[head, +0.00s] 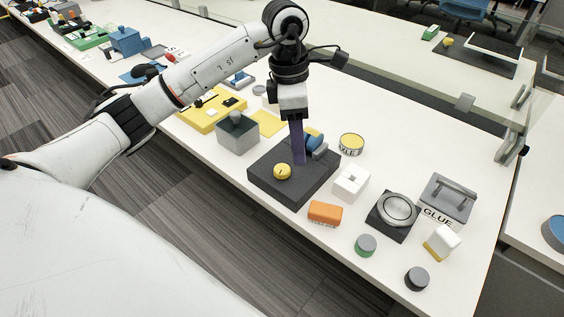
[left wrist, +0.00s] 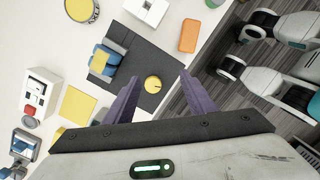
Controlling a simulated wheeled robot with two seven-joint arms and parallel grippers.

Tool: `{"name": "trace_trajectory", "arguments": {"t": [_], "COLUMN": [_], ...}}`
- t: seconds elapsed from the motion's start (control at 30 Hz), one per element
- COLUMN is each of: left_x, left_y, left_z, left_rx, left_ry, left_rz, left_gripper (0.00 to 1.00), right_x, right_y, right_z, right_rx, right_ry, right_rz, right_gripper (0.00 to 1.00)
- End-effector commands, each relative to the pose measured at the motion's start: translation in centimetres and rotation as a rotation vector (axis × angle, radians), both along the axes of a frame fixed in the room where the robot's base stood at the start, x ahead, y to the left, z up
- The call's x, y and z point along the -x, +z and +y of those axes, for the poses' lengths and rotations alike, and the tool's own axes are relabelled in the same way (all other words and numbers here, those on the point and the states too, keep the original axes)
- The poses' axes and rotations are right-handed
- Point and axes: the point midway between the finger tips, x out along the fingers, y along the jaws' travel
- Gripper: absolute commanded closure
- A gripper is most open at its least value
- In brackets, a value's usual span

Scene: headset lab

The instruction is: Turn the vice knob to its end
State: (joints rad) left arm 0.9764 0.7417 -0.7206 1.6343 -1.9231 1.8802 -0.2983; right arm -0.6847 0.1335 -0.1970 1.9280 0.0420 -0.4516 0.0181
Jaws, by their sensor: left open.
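The vice is a dark square base (head: 263,180) with a blue and grey jaw part (head: 316,146) at its far right side. Its round yellow knob (head: 282,171) sits on the near left part of the base and has a small dark mark. In the left wrist view the knob (left wrist: 153,84) shows in the gap between my fingers. My left gripper (head: 299,161) points down over the base, to the right of the knob in the head view. In the left wrist view its purple fingers (left wrist: 157,78) are spread and empty. My right gripper is not seen.
Close around the vice stand a grey box (head: 237,136), a yellow tin (head: 351,143), a white block (head: 351,185) and an orange block (head: 325,212). A round dial on a dark plate (head: 384,222) and a glue box (head: 445,203) stand farther right. The table's front edge is near.

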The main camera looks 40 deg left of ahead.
Motion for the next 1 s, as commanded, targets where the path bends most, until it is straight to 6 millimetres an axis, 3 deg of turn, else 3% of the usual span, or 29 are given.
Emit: {"name": "trace_trajectory", "arguments": {"t": [0.03,0.1,0.2,0.7,1.0], "left_x": [0.0,0.3,0.4,0.5,0.4], "left_y": [0.5,0.8,0.4,-7.8,-9.2], "left_z": [1.7,3.1,3.9,3.7,3.7], "left_rx": [-0.055,-0.102,-0.127,-0.123,-0.123], "left_ry": [0.017,0.031,0.039,0.038,0.036], "left_rz": [0.011,0.028,0.039,0.039,0.036], "left_gripper": [0.50,0.50,0.50,0.50,0.50], "right_x": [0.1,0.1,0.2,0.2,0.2], "right_y": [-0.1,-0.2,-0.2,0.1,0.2], "right_z": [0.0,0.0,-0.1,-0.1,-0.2], "right_rx": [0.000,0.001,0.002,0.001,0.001], "right_ry": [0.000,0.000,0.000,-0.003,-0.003], "right_rz": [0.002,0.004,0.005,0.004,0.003], "right_gripper": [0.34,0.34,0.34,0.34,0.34]}}
